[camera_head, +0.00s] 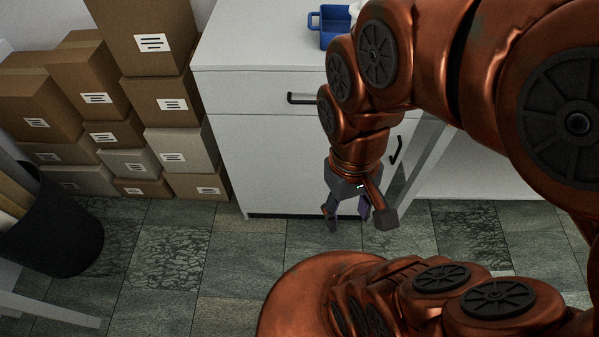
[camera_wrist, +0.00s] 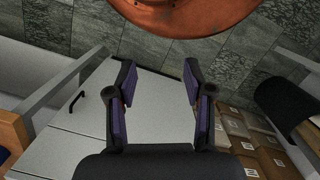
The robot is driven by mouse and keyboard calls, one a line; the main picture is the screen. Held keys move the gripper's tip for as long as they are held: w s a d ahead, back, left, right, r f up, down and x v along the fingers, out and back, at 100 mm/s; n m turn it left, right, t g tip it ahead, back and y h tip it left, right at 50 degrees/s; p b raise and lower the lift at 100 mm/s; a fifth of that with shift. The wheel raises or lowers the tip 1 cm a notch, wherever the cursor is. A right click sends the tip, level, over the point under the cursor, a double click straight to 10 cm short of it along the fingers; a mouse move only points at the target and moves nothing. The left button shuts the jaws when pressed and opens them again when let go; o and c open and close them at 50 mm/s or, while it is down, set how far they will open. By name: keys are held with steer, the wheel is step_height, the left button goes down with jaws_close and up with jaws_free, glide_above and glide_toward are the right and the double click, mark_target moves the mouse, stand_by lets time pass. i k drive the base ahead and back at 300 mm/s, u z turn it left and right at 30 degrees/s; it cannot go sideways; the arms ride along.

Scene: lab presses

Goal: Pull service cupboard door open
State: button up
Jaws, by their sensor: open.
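The white service cupboard (camera_head: 255,40) stands in the middle of the head view. Its door (camera_head: 265,165), below the drawer, looks shut against the body. The door's black upright handle (camera_head: 396,150) is near its right edge, partly behind my arm. In the wrist view the handle (camera_wrist: 77,101) shows at the left, on the pale door front (camera_wrist: 155,110). My gripper (camera_head: 349,212) hangs low in front of the door, left of and below the handle in the head view. In the wrist view my gripper (camera_wrist: 158,75) has its fingers spread, with nothing between them, clear of the handle.
The drawer has a horizontal handle (camera_head: 301,98). A blue container (camera_head: 329,27) stands on top of the cupboard. Stacked cardboard boxes (camera_head: 160,100) are at the left, with a black bin (camera_head: 55,225) nearer. A grey table leg (camera_head: 415,165) is close to the door handle. Tiled floor (camera_head: 170,245) is open in front.

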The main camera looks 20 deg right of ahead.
mark_target(275, 163)
steer(key=z, duration=1.5)
steer(key=k, duration=0.95)
steer(key=u, duration=1.4)
